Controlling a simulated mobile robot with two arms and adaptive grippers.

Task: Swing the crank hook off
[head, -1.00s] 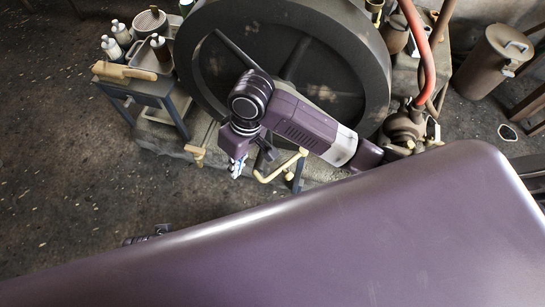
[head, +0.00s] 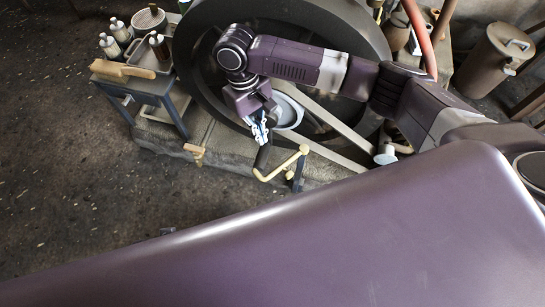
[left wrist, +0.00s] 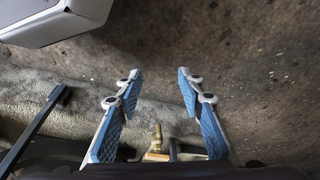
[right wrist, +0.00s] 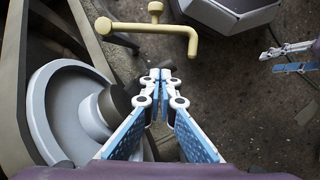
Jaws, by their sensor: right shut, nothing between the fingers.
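The tan bent crank hook (head: 282,168) has a ball knob and stands in front of the belt drive in the head view. It also shows at the top of the right wrist view (right wrist: 150,28). My right gripper (head: 262,138) is shut and empty, left of the hook, apart from it. In the right wrist view its closed fingertips (right wrist: 158,76) point past a grey pulley (right wrist: 62,110), with a dark cylindrical piece partly hidden behind them. My left gripper (left wrist: 158,85) is open and empty over the floor in the left wrist view; it also shows in the right wrist view (right wrist: 285,60).
A large dark flywheel (head: 200,62) and a pale belt (head: 345,130) stand behind the hook. A side table (head: 155,84) with bottles and a brush stands at left. A lidded canister (head: 493,62) stands at right. The floor in front at left is clear.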

